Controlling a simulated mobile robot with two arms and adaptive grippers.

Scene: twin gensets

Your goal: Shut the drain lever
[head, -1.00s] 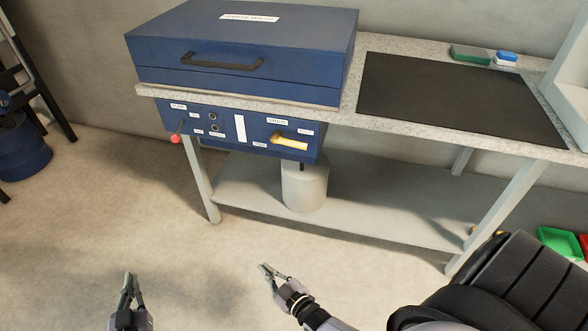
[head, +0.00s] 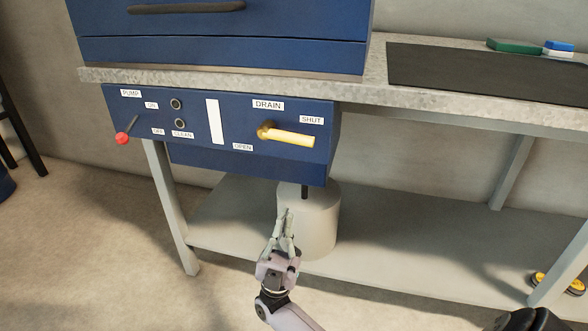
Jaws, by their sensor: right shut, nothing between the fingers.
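The yellow drain lever (head: 291,138) is on the blue control panel (head: 190,130) under the bench top. Its pivot is at its left end, and the handle points right and slightly down. The DRAIN label is above it, the SHUT label (head: 312,120) is at its upper right, and the OPEN label (head: 243,147) is at its lower left. My right gripper (head: 285,212) is below the lever, apart from it, in front of the grey canister. Its fingers point up and are together, with nothing between them. My left gripper is out of view.
The red-knobbed pump lever (head: 123,137) is at the panel's left. A grey canister (head: 317,222) stands on the lower shelf (head: 420,255) below the drain. The bench top (head: 230,86) overhangs the panel. Bench legs stand left and right. The space before the panel is clear.

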